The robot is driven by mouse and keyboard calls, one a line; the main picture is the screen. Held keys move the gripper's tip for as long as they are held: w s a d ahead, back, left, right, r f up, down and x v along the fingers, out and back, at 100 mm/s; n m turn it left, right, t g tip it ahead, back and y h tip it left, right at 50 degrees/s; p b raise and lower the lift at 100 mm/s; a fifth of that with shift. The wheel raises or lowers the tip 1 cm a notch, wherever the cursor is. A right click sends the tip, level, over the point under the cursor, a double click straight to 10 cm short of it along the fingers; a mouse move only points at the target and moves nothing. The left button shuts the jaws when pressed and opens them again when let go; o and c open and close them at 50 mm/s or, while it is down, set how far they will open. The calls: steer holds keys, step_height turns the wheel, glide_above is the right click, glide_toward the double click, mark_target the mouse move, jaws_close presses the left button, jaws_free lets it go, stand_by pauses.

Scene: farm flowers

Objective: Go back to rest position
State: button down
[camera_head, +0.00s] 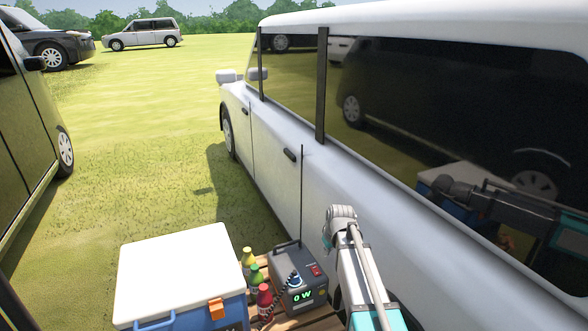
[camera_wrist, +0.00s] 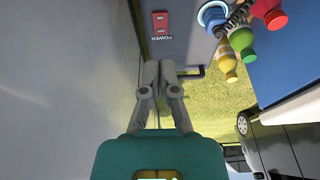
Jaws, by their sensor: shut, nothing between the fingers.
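My gripper (camera_wrist: 160,68) shows in the wrist view with its two grey fingertips together and nothing between them. It is beside a dark power box, whose red power switch (camera_wrist: 160,22) shows above the fingertips in that view. In the head view my arm rises at the lower right, between the power box (camera_head: 299,282) and the white van (camera_head: 270,150). I cannot make out the fingers clearly there.
A cooler with a white lid (camera_head: 180,262) and blue body stands at the lower left. Yellow (camera_head: 248,258), green (camera_head: 257,276) and red (camera_head: 264,298) bottles stand between it and the power box. The van is close on the right. Open grass (camera_head: 150,110) lies ahead.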

steer(key=s+m+g+h, duration=0.1)
steer(key=s+m+g, duration=0.25)
steer(key=s, duration=2.05)
step_height(320, 180, up, 19)
steer(key=p, duration=2)
steer(key=shift+d, duration=0.3)
steer(key=shift+m+t, duration=0.25)
steer(key=shift+a, duration=0.1)
